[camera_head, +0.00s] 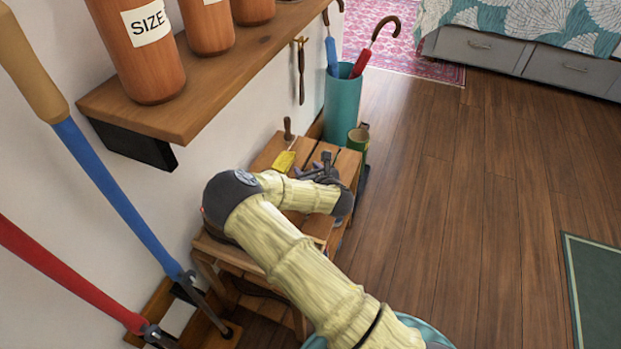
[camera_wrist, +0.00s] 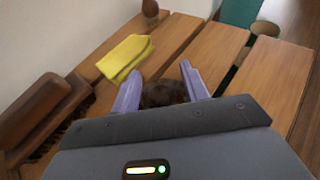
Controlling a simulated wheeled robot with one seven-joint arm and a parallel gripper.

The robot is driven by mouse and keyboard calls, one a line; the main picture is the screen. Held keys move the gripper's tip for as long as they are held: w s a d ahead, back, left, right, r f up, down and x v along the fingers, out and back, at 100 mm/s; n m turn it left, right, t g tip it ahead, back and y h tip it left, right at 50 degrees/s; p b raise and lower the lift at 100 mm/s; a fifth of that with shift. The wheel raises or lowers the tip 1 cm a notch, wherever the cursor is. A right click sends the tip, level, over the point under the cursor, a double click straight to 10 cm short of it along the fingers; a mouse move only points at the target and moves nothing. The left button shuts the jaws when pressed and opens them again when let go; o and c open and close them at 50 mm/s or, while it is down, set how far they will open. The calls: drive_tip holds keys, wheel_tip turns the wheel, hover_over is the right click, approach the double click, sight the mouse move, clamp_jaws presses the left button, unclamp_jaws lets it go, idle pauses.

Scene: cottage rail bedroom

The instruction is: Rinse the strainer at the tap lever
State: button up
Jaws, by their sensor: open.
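I see no strainer and no tap lever that I can make out in either view. My gripper (camera_head: 326,171) is over the slatted wooden bench (camera_head: 268,153) by the wall. In the wrist view its two purple fingers stand apart, open (camera_wrist: 160,80). A dark brown rounded thing (camera_wrist: 162,94) shows between the fingers, partly hidden by the gripper body. I cannot tell what it is or whether the fingers touch it. A folded yellow cloth (camera_wrist: 126,56) lies on the bench just beyond the left finger; it also shows in the head view (camera_head: 284,161).
A brown brush (camera_wrist: 42,112) lies at the bench's left. A teal umbrella stand (camera_head: 341,105) and a green can (camera_head: 358,140) stand beyond the bench. Blue and red long-handled tools lean left.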

clamp_jaws()
idle(0.3)
drive_tip(key=shift+r, duration=0.15)
drive_tip(key=shift+d+r+p, duration=0.15)
drive_tip(key=shift+r+p, duration=0.1)
drive_tip(key=shift+p, duration=0.2)
wheel_tip(320, 180, up, 7)
drive_tip(key=p, duration=0.4)
drive_tip(key=s+d+p, duration=0.1)
drive_tip(key=s+d, duration=0.2)
drive_tip(key=d, duration=0.6)
drive_tip(key=s+d+p, duration=0.2)
drive_tip(key=s+d, duration=0.1)
drive_tip(key=d, duration=0.6)
drive_tip(key=shift+s+d+f, duration=0.25)
drive_tip(key=shift+s+f, duration=0.15)
